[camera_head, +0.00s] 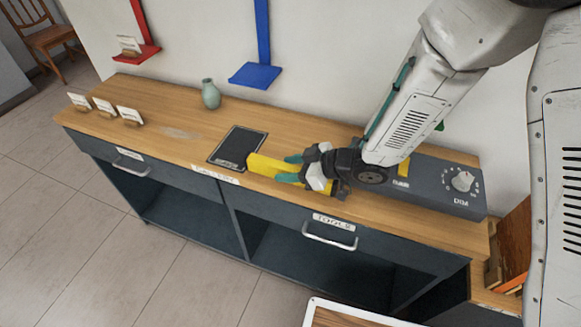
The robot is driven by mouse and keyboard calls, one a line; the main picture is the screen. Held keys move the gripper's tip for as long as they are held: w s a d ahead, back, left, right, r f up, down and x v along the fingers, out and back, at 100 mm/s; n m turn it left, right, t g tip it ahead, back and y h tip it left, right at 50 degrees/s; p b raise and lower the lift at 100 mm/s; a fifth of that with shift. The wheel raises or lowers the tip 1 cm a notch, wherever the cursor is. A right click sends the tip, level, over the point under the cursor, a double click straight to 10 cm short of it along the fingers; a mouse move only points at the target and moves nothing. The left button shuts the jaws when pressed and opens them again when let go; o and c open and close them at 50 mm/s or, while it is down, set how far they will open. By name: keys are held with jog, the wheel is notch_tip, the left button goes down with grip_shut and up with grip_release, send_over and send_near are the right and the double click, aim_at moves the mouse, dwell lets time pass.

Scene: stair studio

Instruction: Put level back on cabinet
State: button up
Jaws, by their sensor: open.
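The yellow level (264,166) lies on the wooden top of the cabinet (170,112). Its left end is at the edge of a black labelled pad (238,145). My gripper (290,168) is low over the cabinet top at the level, with its teal fingertips on either side of the yellow body. The jaws are open; I cannot tell whether a fingertip touches the level. My gripper and wrist hide part of the level.
A dark grey box with a dial (463,181) stands right of my gripper. A green vase (211,95) and several small cards (104,107) stand to the left. A blue bracket (254,75) and red bracket (136,53) are on the wall. The front-left top is mostly clear.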

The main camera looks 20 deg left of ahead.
notch_tip(320, 180, up, 6)
send_over(332, 180)
jog(key=shift+f, duration=0.1)
dwell(0.5)
